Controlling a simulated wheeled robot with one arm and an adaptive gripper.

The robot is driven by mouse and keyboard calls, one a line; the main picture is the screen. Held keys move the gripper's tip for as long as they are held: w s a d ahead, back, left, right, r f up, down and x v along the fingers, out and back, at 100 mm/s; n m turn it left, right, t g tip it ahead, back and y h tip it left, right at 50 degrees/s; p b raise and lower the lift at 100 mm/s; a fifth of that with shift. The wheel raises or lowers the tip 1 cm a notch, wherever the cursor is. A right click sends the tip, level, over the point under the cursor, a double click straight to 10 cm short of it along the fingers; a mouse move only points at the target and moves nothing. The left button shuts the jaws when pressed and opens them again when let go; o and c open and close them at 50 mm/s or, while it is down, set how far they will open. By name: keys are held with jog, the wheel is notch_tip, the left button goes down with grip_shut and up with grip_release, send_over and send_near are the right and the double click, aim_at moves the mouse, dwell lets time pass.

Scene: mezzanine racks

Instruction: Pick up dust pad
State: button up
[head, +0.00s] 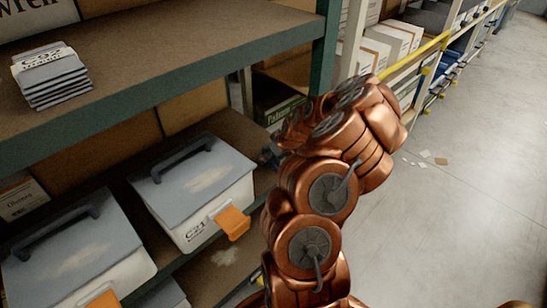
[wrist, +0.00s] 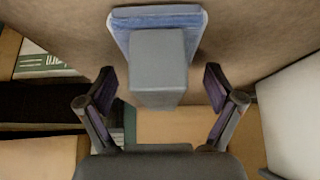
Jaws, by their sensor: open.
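What looks like the dust pad (wrist: 157,62) shows in the wrist view as a grey block on a blue and grey flat base. It lies against a brown surface at the top centre. My gripper (wrist: 159,76) is open, with one dark finger on each side of the grey block. The fingers appear apart from it, and nothing is held. In the head view my copper arm reaches towards the shelves, and its end hides the pad.
A stack of grey labelled pieces (head: 50,76) lies on the upper shelf (head: 185,90). Lidded bins (head: 190,185) with orange latches stand on the shelf below. A green-and-white carton (wrist: 45,62) is left in the wrist view. The aisle floor (head: 470,190) is largely open.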

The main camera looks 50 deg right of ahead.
jog(key=c, duration=1.4)
jog(key=shift+o, duration=0.2)
jog(key=shift+r, duration=0.15)
jog(key=shift+w+r, duration=0.1)
jog(key=shift+r, duration=0.55)
notch_tip(320, 180, up, 2)
jog(key=shift+r+b, duration=0.1)
jog(key=shift+b, duration=0.45)
jog(key=s+r+b, duration=0.1)
jog(key=s+b, duration=0.1)
jog(key=s, duration=1.4)
jog(key=shift+a+b, duration=0.15)
jog(key=shift+b, duration=0.15)
jog(key=shift+s+r, duration=0.1)
